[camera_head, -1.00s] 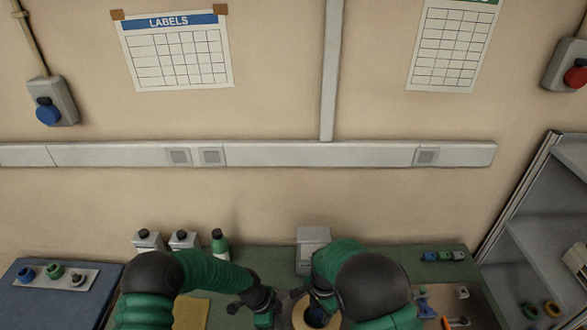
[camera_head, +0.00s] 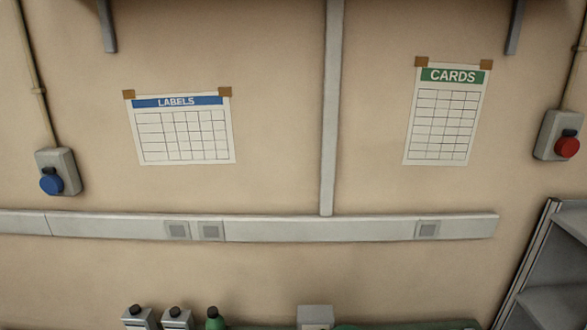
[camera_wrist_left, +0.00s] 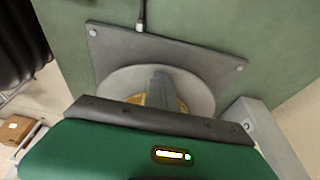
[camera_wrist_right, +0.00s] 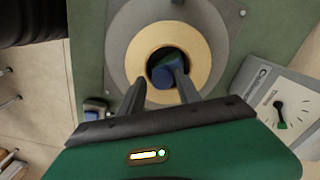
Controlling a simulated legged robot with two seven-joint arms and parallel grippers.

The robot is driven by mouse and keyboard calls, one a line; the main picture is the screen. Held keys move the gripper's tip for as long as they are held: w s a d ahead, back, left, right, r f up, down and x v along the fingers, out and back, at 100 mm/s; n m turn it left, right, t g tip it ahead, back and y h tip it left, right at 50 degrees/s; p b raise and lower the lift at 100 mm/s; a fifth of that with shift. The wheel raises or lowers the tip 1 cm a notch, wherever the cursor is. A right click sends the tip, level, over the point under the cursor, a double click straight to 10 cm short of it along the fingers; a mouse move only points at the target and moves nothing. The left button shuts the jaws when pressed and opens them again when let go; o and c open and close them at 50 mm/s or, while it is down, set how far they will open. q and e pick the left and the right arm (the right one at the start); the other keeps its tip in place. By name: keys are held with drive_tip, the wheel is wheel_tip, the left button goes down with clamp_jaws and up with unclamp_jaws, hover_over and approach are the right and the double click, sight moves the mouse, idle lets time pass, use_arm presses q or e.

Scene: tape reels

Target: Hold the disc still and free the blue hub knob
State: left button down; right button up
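The grey disc (camera_wrist_right: 118,47) carries a tan ring (camera_wrist_right: 197,38) in the right wrist view. The blue hub knob (camera_wrist_right: 160,75) sits in the ring's dark centre. My right gripper (camera_wrist_right: 160,76) has its two fingers apart, one on each side of the knob; whether they touch it is unclear. In the left wrist view, the disc (camera_wrist_left: 201,91) lies on a grey plate (camera_wrist_left: 115,47). My left gripper (camera_wrist_left: 160,78) has its fingers close together in front of the disc; what is between them is hidden. Neither gripper shows in the head view.
A grey box with a dial (camera_wrist_right: 290,108) stands right of the disc in the right wrist view. A cable (camera_wrist_left: 141,13) meets the plate's far edge. In the head view, bottles (camera_head: 176,318) and a grey box (camera_head: 315,316) show at the bottom; shelving (camera_head: 545,270) stands right.

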use_arm(q)
drive_tip(key=shift+s+a+f, duration=0.1)
drive_tip(key=shift+s+f, duration=0.05)
drive_tip(key=shift+f, duration=0.1)
use_arm(e)
drive_tip(key=shift+r, duration=2.55)
use_arm(q)
drive_tip(key=r+p, duration=0.1)
drive_tip(key=r, duration=0.1)
drive_tip(key=r+p, duration=0.2)
drive_tip(key=r, duration=0.1)
drive_tip(key=shift+w+r, duration=0.3)
drive_tip(key=shift+s+r+p, duration=0.15)
drive_tip(key=shift+r+p, duration=0.25)
drive_tip(key=shift+r, duration=0.05)
use_arm(e)
wheel_tip(320, 180, up, 4)
drive_tip(key=shift+w+f, duration=0.1)
drive_tip(key=shift+f, duration=0.15)
use_arm(q)
drive_tip(key=shift+f, duration=0.1)
